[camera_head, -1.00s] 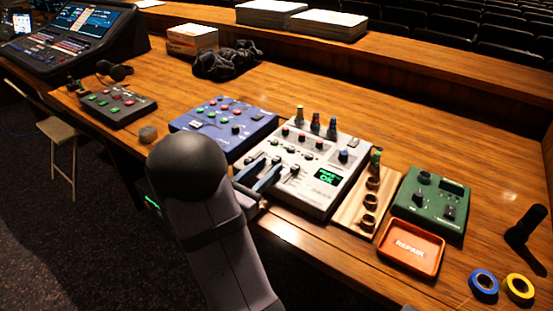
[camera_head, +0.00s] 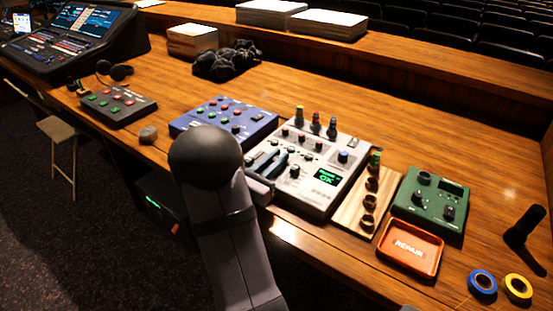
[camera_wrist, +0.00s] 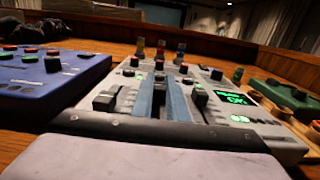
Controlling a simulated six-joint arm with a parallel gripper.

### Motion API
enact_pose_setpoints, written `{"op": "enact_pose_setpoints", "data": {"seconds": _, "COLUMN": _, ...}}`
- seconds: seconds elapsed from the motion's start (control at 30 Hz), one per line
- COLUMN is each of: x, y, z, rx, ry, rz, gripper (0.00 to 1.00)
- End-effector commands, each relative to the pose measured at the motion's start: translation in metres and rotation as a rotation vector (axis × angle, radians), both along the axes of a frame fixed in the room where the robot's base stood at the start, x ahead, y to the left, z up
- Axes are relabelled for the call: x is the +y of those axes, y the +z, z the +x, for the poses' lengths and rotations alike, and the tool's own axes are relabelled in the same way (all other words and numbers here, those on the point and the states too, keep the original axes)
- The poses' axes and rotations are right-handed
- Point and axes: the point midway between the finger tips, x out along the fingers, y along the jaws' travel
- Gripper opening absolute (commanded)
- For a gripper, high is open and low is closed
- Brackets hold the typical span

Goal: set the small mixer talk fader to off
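The small mixer (camera_head: 312,200) is the pale grey desk with a lit green display reading OK, and it also shows in the wrist view (camera_wrist: 222,88). In the wrist view, black fader caps stand left (camera_wrist: 105,99) and right (camera_wrist: 200,98) of my gripper's blue-grey fingers. My gripper (camera_wrist: 161,84) reaches over the fader area, its fingers parallel with a narrow dark gap between them. In the head view my gripper (camera_head: 276,157) is over the mixer's front left. Whether a fader cap is held in the gap cannot be made out. The talk label is not readable.
A blue box with coloured buttons (camera_head: 222,118) stands close on the left. A wooden strip with dark rings (camera_head: 350,212), a green box (camera_head: 432,203) and an orange repair tray (camera_head: 410,250) lie right. Two tape rolls lie further right. Open desk lies behind the mixer.

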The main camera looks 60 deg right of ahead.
Motion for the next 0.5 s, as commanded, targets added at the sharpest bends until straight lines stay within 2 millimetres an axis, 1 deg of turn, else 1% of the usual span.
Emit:
{"op": "enact_pose_setpoints", "data": {"seconds": 0.1, "x": 0.002, "y": 0.0, "z": 0.0, "rx": 0.0, "ry": 0.0, "rz": 0.0, "gripper": 0.0}}
{"op": "enact_pose_setpoints", "data": {"seconds": 0.17, "x": 0.007, "y": 0.0, "z": 0.001, "rx": 0.0, "ry": 0.002, "rz": 0.001, "gripper": 0.0}}
{"op": "enact_pose_setpoints", "data": {"seconds": 0.4, "x": 0.042, "y": 0.0, "z": 0.002, "rx": 0.0, "ry": 0.005, "rz": 0.003, "gripper": 0.0}}
{"op": "enact_pose_setpoints", "data": {"seconds": 0.5, "x": 0.049, "y": 0.0, "z": 0.001, "rx": 0.0, "ry": 0.004, "rz": 0.001, "gripper": 0.0}}
